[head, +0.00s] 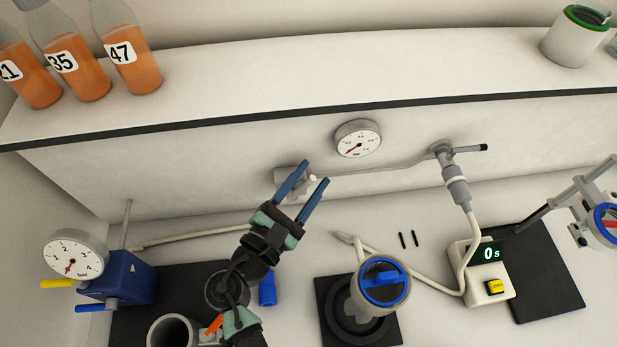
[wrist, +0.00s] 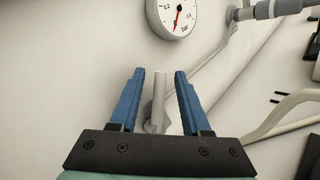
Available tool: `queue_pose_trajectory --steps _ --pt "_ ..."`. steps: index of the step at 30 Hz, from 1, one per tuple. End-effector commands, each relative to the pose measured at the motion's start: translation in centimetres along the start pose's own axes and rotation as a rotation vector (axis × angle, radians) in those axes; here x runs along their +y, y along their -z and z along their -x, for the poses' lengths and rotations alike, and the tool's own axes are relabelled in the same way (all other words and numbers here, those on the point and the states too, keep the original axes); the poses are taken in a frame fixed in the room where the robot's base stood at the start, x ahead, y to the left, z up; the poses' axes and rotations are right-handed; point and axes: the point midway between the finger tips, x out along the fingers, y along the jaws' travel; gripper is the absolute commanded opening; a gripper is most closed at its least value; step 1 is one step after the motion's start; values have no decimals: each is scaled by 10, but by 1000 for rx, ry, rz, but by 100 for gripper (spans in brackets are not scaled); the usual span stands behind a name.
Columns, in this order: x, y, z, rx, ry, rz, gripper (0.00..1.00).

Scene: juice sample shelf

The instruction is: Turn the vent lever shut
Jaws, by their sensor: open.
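My gripper (head: 315,172) is open, with its two blue fingers pointing up at the wall front below the shelf. In the wrist view, a short light grey lever-like bar (wrist: 159,98) stands upright between the open fingers (wrist: 159,72), with a gap on both sides. In the head view, the grey fitting (head: 284,176) is partly hidden behind the fingers. No label shows which of the two is the vent lever.
A round gauge (head: 358,138) is above the pipe. A blue-lidded vessel (head: 383,282), a timer box (head: 481,272) reading 0 s and a blue pump with a gauge (head: 75,255) stand below. Orange bottles (head: 131,62) are on the shelf. A hose crosses the bench.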

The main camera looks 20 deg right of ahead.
Motion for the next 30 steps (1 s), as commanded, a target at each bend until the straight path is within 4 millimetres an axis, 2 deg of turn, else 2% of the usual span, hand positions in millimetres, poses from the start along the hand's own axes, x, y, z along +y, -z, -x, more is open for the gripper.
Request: queue_pose_trajectory --steps 2,10,30 --pt "0 0 0 0 0 0 47" --pt "0 0 0 0 0 0 0" --pt "0 0 1 0 0 0 0"
